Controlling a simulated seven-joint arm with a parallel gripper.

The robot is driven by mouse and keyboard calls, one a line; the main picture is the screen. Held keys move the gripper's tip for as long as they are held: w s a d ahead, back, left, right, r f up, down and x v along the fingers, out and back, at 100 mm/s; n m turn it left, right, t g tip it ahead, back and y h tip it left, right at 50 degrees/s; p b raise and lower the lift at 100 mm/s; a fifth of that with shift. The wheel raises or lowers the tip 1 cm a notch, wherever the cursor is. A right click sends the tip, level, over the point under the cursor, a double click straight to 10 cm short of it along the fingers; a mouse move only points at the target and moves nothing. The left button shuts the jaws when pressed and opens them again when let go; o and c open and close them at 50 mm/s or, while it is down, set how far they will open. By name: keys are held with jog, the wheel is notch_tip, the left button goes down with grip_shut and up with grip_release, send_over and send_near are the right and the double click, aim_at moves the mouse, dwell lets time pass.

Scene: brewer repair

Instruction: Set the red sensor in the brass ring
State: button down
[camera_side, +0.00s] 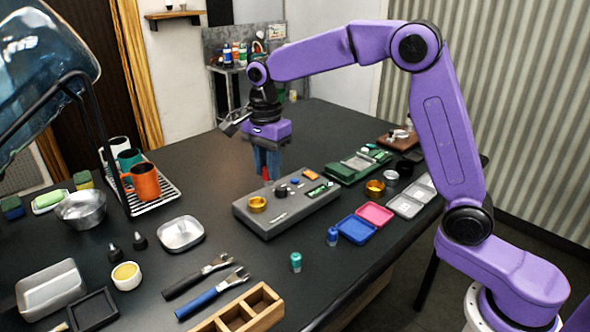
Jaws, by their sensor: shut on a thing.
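My gripper (267,172) points down above the far left end of the grey block, with blue fingers. It is shut on the red sensor (265,174), of which only a small red part shows between the fingers. A brass ring (257,204) sits on the left end of the grey block (290,213). The held sensor is above and slightly right of this ring in the picture, apart from it. A second brass-coloured ring (375,188) stands on the table to the right of the block.
The block also bears a black knob (281,191), an orange piece (310,174) and a small green board (318,190). A green case (357,166) lies behind right. A blue-and-pink open box (365,222), a blue bottle (333,236) and a teal bottle (296,262) stand in front.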

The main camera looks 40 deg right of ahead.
jog(key=shift+w+d+f, duration=0.1)
jog(key=shift+w+f, duration=0.85)
jog(key=shift+f, duration=0.3)
jog(key=shift+w+d+f, duration=0.1)
jog(key=shift+w+f, duration=0.9)
jog(key=shift+f, duration=0.2)
jog(key=shift+w+d+f, duration=0.1)
jog(key=shift+w+f, duration=0.85)
jog(key=shift+f, duration=0.3)
jog(key=shift+f, duration=1.25)
jog(key=shift+c, duration=2.3)
grip_release()
jog(key=shift+r, duration=0.1)
notch_tip(320, 180, up, 8)
